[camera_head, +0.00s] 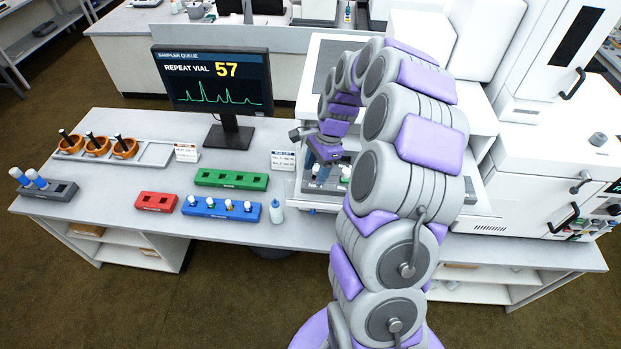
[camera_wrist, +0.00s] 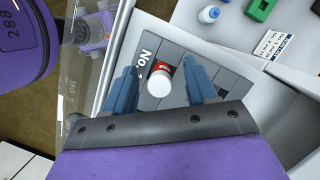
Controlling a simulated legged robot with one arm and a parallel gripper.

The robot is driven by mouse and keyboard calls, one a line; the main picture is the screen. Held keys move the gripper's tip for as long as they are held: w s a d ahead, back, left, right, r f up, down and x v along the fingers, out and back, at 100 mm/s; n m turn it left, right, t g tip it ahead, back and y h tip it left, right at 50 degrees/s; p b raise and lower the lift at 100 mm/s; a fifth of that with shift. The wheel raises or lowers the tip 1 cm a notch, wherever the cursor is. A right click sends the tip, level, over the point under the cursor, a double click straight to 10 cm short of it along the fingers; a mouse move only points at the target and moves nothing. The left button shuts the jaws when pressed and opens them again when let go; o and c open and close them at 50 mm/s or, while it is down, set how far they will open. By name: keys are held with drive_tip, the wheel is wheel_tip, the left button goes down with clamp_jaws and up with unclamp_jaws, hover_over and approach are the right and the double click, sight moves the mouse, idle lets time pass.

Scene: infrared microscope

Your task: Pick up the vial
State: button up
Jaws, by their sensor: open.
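A vial (camera_wrist: 159,82) with a white cap and a red label stands in a grey slotted tray (camera_wrist: 172,32) in the wrist view. My gripper (camera_wrist: 160,70) has its two blue fingers on either side of this vial, apart from each other. I cannot tell whether either finger touches it. In the head view my gripper (camera_head: 325,152) is low over the tray in the white instrument, and white-capped vials (camera_head: 345,172) show there, partly hidden by my arm. The monitor (camera_head: 215,85) reads "REPEAT VIAL 57". The vial's number is not readable.
A blue rack (camera_head: 221,214) holds several vials. A green rack (camera_head: 231,180), a red rack (camera_head: 156,201) and a small white bottle (camera_head: 277,211) stand nearby. A clear panel edge (camera_wrist: 112,50) lies close left of my gripper in the wrist view.

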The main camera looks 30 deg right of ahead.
drive_tip(key=d, duration=0.2)
drive_tip(key=shift+d+f, duration=0.1)
drive_tip(key=shift+d, duration=0.3)
drive_tip(key=shift+c, duration=1.2)
drive_tip(key=shift+d, duration=0.15)
drive_tip(key=shift+c, duration=0.7)
drive_tip(key=a, duration=0.4)
drive_tip(key=shift+s+r, duration=0.15)
drive_tip(key=shift+r, duration=0.05)
clamp_jaws()
drive_tip(key=shift+w+d+f, duration=0.2)
drive_tip(key=shift+w+d, duration=0.05)
drive_tip(key=shift+d, duration=0.65)
